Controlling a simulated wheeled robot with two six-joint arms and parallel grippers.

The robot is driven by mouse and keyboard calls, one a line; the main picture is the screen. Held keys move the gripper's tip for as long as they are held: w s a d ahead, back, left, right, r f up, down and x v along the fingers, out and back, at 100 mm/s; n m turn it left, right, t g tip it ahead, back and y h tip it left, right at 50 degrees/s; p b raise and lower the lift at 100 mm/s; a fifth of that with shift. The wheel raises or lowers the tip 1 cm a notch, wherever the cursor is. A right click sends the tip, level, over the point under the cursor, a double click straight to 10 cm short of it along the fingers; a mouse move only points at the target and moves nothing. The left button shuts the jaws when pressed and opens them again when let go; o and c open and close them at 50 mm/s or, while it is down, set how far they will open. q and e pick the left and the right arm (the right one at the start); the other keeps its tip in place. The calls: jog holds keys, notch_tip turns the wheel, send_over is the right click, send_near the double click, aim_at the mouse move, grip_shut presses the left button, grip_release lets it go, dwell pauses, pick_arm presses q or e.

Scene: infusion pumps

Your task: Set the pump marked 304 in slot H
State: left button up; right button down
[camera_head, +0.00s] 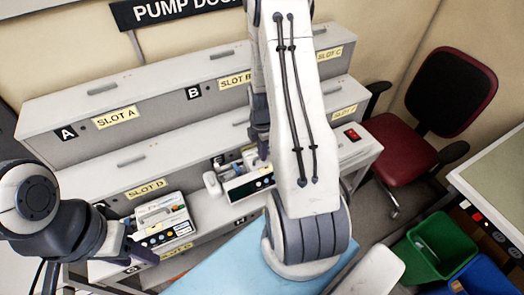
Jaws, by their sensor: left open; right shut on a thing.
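A white pump (248,181) with a dark front strip is in the middle of the dock, below my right gripper (262,143). The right gripper is shut on it, though my arm hides much of the grip. Another white pump (162,222) with coloured buttons is at the left, beside my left gripper (137,243), which is open. I cannot read 304 on either pump. The black H tag (240,221) is on the lowest tier, below the middle pump. Slot H's yellow label and most of its surface are hidden by the pump and my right arm.
The stepped dock (75,187) has slots A, B and C on top. The Slot D label (146,188) is on the middle tier. A light blue surface (222,268) lies in front. A red chair (405,145) and green bin (432,245) stand right.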

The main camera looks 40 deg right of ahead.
aim_at(263, 165)
jog(key=shift+f+b, duration=1.45)
jog(key=shift+f, duration=0.6)
jog(key=shift+s, duration=0.1)
jog(key=shift+f+b, duration=1)
jog(key=shift+f, duration=0.45)
dwell(1.1)
jog(key=c, duration=0.8)
grip_release()
jog(key=shift+s, duration=0.1)
notch_tip(263, 165, up, 11)
jog(key=shift+f+b, duration=0.2)
jog(key=shift+b, duration=0.55)
